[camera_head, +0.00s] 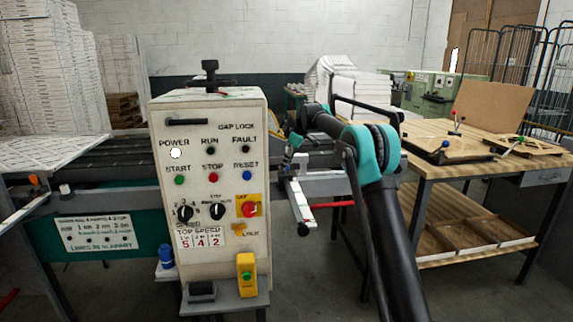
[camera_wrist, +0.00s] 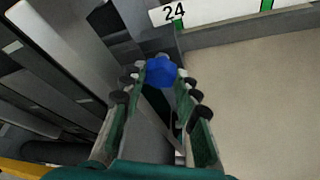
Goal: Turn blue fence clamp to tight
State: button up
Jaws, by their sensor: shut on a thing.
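The blue fence clamp (camera_wrist: 160,71) is a blue faceted knob at the top centre of the wrist view, by a grey bracket and a white label reading 24. My gripper (camera_wrist: 163,88) has its two green fingers with dark pads on either side of the knob, shut on it. In the head view my gripper (camera_head: 292,140) is small and partly hidden behind my arm, beside the right side of the control box. I cannot tell the knob's turn angle.
A cream control box (camera_head: 212,180) with buttons and dials stands just left of my arm. A grey rail (camera_head: 298,200) runs below my gripper. A wooden workbench (camera_head: 440,150) with tools is at the right. Stacked white filters (camera_head: 50,70) stand at the back left.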

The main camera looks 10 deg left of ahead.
jog(key=shift+m, duration=0.3)
jog(key=m+t, duration=0.1)
jog(key=m, duration=0.3)
jog(key=shift+s+a+t+h, duration=0.1)
jog(key=shift+s+t+h, duration=0.1)
jog(key=shift+t+h, duration=0.15)
jog(key=m, duration=0.2)
jog(key=m+t+h, duration=0.1)
jog(key=m, duration=0.2)
jog(key=shift+s+a, duration=0.1)
jog(key=shift+a, duration=0.1)
jog(key=m+t+h, duration=0.1)
jog(key=m+h, duration=0.1)
jog(key=m, duration=0.2)
jog(key=shift+a, duration=0.1)
jog(key=shift+a+m+g+h, duration=0.15)
jog(key=shift+m+h, duration=0.25)
jog(key=shift+m, duration=0.65)
jog(key=shift+d+m+g+h, duration=0.1)
jog(key=shift+m+h, duration=0.25)
jog(key=shift+m, duration=0.7)
jog(key=shift+a, duration=0.1)
jog(key=o, duration=0.9)
jog(key=shift+c, duration=0.2)
